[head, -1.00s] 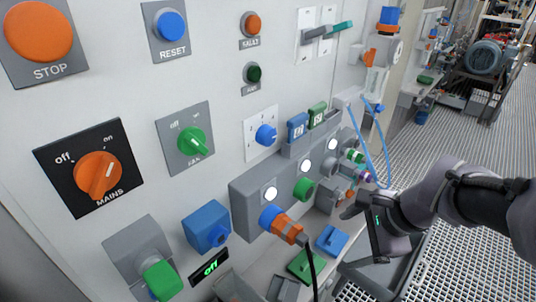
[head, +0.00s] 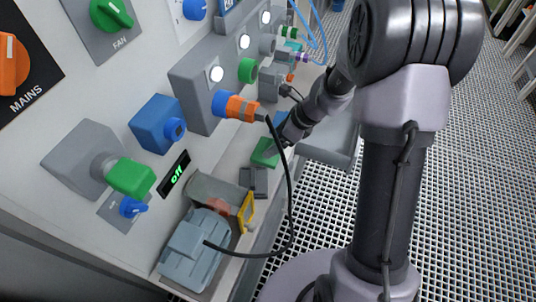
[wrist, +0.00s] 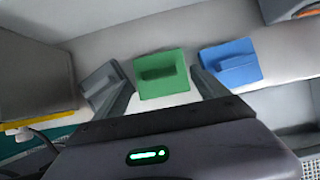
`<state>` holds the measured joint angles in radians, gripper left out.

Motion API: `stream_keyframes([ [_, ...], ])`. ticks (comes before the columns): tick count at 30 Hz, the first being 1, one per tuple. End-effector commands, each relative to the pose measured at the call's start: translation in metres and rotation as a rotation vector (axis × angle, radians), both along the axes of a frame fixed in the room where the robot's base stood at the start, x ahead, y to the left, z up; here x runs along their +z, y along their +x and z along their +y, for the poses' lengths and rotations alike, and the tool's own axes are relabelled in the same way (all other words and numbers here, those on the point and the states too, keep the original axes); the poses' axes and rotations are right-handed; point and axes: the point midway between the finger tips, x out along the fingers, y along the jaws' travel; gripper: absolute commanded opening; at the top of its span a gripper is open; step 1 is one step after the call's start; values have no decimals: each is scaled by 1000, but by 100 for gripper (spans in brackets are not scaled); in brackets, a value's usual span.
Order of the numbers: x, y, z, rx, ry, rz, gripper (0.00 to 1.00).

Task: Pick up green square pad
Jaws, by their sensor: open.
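The green square pad (head: 265,152) with a raised block handle lies on the ledge below the panel; it also shows in the wrist view (wrist: 161,88). In the wrist view my gripper (wrist: 162,72) is open, its two fingers pointing towards the pad, one on each side. Nothing is held. A blue pad (wrist: 233,55) of the same kind lies to the right, and a grey one (wrist: 104,88) to the left. In the head view my gripper (head: 283,145) is close to the green pad, partly hidden by its own dark wrist; I cannot tell whether it touches the pad.
A black cable hangs from the orange plug (head: 243,108) in front of the ledge. A grey-blue box (head: 195,255) and a yellow-framed item (head: 246,212) stand nearer. A grey tray (head: 330,150) lies beside the ledge, right of my gripper.

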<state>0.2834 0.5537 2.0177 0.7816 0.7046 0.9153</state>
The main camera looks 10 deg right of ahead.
Motion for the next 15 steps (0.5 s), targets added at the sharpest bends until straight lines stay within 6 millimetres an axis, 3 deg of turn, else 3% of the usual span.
stream_keyframes([
  [1, -17, 2, 5, 3, 0, 2, 84],
  [4, -32, 8, 13, 3, 0, 1, 84],
  [11, -31, 9, 15, 2, -1, 0, 82],
  [15, -31, 9, 15, 2, -1, 0, 54],
])
